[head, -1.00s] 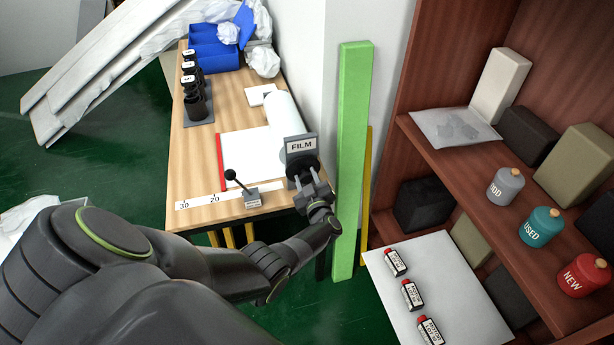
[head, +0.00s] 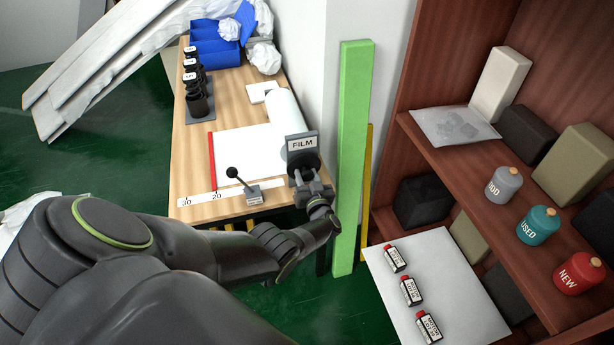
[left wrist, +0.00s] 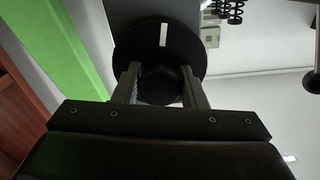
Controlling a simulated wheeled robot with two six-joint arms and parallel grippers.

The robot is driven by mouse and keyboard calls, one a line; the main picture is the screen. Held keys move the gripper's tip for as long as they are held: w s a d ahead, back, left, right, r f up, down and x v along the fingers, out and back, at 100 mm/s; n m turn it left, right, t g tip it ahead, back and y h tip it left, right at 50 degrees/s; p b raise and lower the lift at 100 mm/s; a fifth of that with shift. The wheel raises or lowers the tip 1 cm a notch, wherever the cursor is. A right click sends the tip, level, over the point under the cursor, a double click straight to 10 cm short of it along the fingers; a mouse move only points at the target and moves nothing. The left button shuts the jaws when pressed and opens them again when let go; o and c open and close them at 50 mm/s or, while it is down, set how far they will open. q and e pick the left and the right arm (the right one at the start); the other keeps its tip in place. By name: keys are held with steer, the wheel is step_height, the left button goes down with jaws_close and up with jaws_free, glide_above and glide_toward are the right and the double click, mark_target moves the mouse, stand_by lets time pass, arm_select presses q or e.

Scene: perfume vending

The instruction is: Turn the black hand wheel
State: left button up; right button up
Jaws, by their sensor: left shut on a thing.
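The black hand wheel (head: 303,162) is on the end of the white film roll (head: 286,112), below the FILM sign (head: 302,144). In the left wrist view it is a black disc (left wrist: 142,43) with a white mark and a round hub (left wrist: 163,84). My left gripper (head: 309,181) is at the wheel. In the left wrist view its fingers (left wrist: 164,90) are shut on the hub, one on each side. The white film sheet (head: 249,153) lies on the table with a red edge (head: 212,160) near the scale's 20 mark. My right gripper is not in view.
A small black-knobbed lever (head: 243,184) stands on the table left of the wheel. A green post (head: 353,150) stands close to the right. Black bottles (head: 197,85) and blue bins (head: 214,45) are farther back. A wooden shelf (head: 460,165) is at the right.

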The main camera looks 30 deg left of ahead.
mark_target(308, 178)
arm_select(q)
steer(key=shift+f, duration=0.1)
stand_by(0.3)
steer(key=o, duration=1)
steer(key=shift+c, duration=0.2)
steer(key=shift+s+d+p, duration=0.3)
steer(key=shift+d, duration=0.05)
steer(key=p+v, duration=0.2)
steer(key=v, duration=0.3)
steer(key=shift+d+r, duration=0.1)
steer(key=shift+r, duration=0.1)
steer(key=v, duration=1.1)
steer(key=shift+s+p, duration=0.15)
steer(key=shift+p, duration=0.25)
steer(key=shift+d+f, duration=0.1)
steer(key=shift+f, duration=0.15)
